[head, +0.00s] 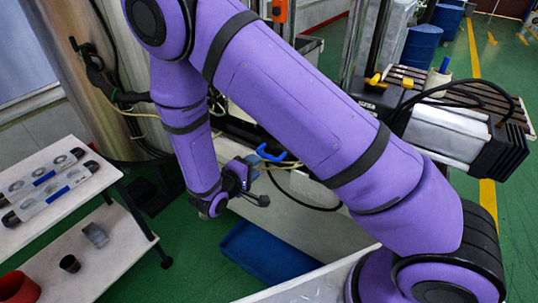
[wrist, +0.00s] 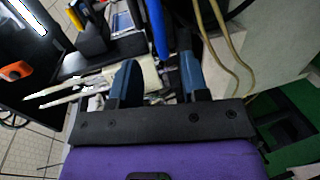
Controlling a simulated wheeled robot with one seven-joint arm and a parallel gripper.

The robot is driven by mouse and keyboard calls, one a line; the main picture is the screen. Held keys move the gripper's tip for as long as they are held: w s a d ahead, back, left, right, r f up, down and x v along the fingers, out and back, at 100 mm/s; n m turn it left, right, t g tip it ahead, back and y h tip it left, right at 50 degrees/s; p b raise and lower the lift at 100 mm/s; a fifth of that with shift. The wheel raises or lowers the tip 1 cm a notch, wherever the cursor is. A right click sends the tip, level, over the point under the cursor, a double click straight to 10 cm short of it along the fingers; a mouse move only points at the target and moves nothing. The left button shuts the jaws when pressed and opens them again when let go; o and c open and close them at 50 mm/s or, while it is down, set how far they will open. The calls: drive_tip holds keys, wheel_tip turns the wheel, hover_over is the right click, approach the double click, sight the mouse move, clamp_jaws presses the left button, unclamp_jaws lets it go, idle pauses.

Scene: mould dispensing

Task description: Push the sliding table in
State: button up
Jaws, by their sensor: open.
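My gripper (head: 252,172) is low at the front of the machine in the head view, with its fingers partly hidden by its own wrist. In the wrist view my gripper (wrist: 158,75) shows two dark blue fingers spread apart, with no object clearly held. A bright blue handle (head: 270,155) is just beyond the fingers in the head view. A blue bar (wrist: 158,25) lies ahead, roughly between the fingers in the wrist view; I cannot tell if it touches them. The sliding table itself cannot be made out clearly; my arm hides much of the machine's front.
A blue bin (head: 265,253) sits on the green floor. Yellowish hoses (wrist: 215,35) run right of the fingers.

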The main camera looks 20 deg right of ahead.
sight(266, 157)
drive_tip(key=x, duration=0.8)
clamp_jaws()
